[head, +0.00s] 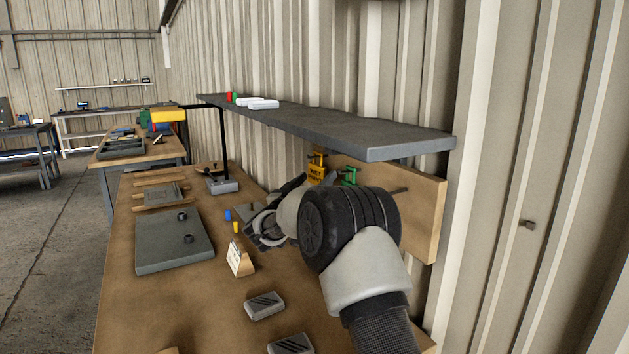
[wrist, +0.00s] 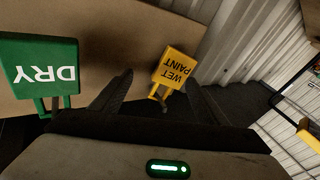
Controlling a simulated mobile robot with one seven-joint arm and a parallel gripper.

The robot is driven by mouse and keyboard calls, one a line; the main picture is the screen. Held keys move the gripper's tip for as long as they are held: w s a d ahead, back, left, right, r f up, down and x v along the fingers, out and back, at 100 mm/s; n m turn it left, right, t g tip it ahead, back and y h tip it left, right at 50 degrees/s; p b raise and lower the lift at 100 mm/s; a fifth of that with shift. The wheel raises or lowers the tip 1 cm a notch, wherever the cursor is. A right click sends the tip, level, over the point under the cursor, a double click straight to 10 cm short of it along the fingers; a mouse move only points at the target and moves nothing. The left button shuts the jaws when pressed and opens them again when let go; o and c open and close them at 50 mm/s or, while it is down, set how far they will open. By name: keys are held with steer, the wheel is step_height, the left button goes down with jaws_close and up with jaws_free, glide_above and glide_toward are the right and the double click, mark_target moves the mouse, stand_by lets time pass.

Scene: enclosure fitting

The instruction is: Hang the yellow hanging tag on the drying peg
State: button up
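The yellow tag (head: 316,172) reads "WET PAINT" and hangs at a wooden backboard (head: 426,218) under the shelf. In the wrist view the yellow tag (wrist: 175,67) appears upside down, ahead of my gripper (wrist: 159,77) and between the lines of its two spread fingers. My gripper is open, with no visible contact on the tag. In the head view my gripper (head: 268,226) is left of my wrist, below the tags. A green "DRY" tag (head: 350,176) hangs right of the yellow one; it also shows in the wrist view (wrist: 40,62). A bare peg (head: 398,190) sticks out farther right.
A grey shelf (head: 320,128) overhangs the board, with small red, green and white items at its far end. The wooden bench (head: 185,300) holds a grey plate (head: 172,243), a small sign (head: 240,258) and grey blocks (head: 264,305). The bench's front left is mostly clear.

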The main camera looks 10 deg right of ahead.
steer(key=v, duration=1.7)
step_height(320, 180, up, 8)
steer(key=a+n+t+y, duration=0.2)
steer(key=n+y, duration=0.1)
steer(key=y, duration=0.5)
steer(key=s+a+r+n+g+y, duration=0.2)
steer(key=s+y, duration=0.3)
steer(key=s, duration=0.1)
steer(key=s+d+f+g, duration=0.3)
steer(key=s+d+f, duration=0.1)
steer(key=s, duration=0.8)
steer(key=s+d+f+g+h, duration=0.1)
steer(key=s+d+f+g, duration=0.3)
steer(key=s, duration=0.7)
steer(key=s+d+f+g, duration=0.3)
steer(key=s+f, duration=0.2)
steer(key=s, duration=0.7)
step_height(320, 180, up, 17)
steer(key=p, duration=1.7)
steer(key=shift+w, duration=0.45)
steer(key=shift+f, duration=0.1)
